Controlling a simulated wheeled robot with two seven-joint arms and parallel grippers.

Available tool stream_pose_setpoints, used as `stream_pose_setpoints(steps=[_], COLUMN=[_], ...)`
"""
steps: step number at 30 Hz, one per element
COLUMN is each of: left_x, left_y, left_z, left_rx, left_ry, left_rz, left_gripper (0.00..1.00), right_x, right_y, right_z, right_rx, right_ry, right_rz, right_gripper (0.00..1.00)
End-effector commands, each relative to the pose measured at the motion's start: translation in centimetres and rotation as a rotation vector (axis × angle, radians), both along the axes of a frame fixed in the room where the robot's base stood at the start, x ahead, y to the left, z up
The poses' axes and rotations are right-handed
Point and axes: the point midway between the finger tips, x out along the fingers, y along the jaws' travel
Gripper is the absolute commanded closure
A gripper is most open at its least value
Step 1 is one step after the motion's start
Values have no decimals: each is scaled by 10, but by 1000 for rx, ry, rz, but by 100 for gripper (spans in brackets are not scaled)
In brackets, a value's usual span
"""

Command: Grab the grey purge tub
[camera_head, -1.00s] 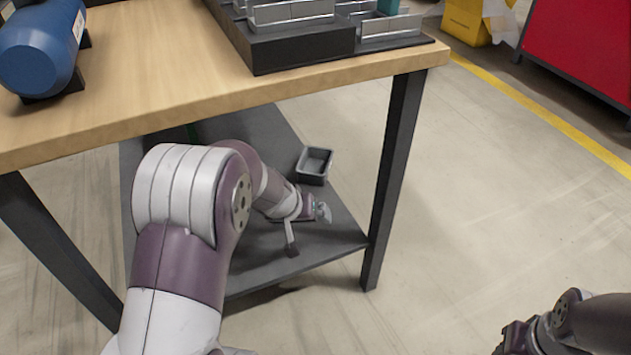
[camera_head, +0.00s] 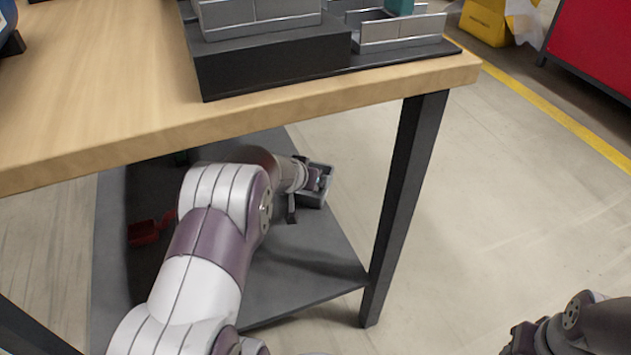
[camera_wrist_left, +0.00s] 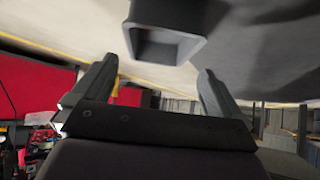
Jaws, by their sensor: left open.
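The grey purge tub (camera_head: 314,199) stands on the dark lower shelf under the table, near the shelf's right edge. My left arm reaches down under the table, and my left gripper (camera_head: 318,181) is at the tub, covering part of it. In the left wrist view the tub (camera_wrist_left: 168,45) shows at the top, hollow side visible, just beyond and between the two fingertips. The left gripper (camera_wrist_left: 157,70) is open with nothing between its fingers; contact with the tub cannot be seen. My right gripper (camera_head: 516,340) is at the bottom right, its jaws unclear.
The lower shelf (camera_head: 300,285) has bare room in front of the tub. A red object (camera_head: 146,231) lies on it to the left. The wooden tabletop (camera_head: 110,100) overhangs my left arm, and a dark table leg (camera_head: 400,215) stands right of the tub.

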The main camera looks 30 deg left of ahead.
Motion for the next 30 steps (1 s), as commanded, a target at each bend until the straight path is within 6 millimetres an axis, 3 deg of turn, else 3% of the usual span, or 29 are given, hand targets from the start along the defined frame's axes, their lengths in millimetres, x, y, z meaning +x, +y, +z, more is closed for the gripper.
stream_pose_setpoints(steps=[1, 8, 13, 18, 24, 28, 30], left_x=[8, 32, 53, 66, 66, 66, 66], left_y=[1, 5, 9, 12, 12, 12, 12], left_z=[-17, -36, -63, -69, -68, -68, -68], left_rx=[-2, -1, -2, 0, 0, 0, 0], left_ry=[2, 0, 1, -1, -1, -1, -2], left_rz=[0, -1, 1, 0, 0, 0, 0], left_gripper=[0, 0, 0, 0, 0, 40, 41], right_x=[0, 0, 0, 0, 0, 0, 0], right_y=[0, 0, 0, 0, 0, 0, 0], right_z=[-13, -25, -46, -48, -47, -47, -47], right_rx=[0, 0, 0, 0, 0, 0, 0], right_ry=[1, 1, 1, 1, 0, 0, 0], right_rz=[0, 0, 0, 0, 0, 0, 0], right_gripper=[57, 57, 57, 57, 57, 57, 57])
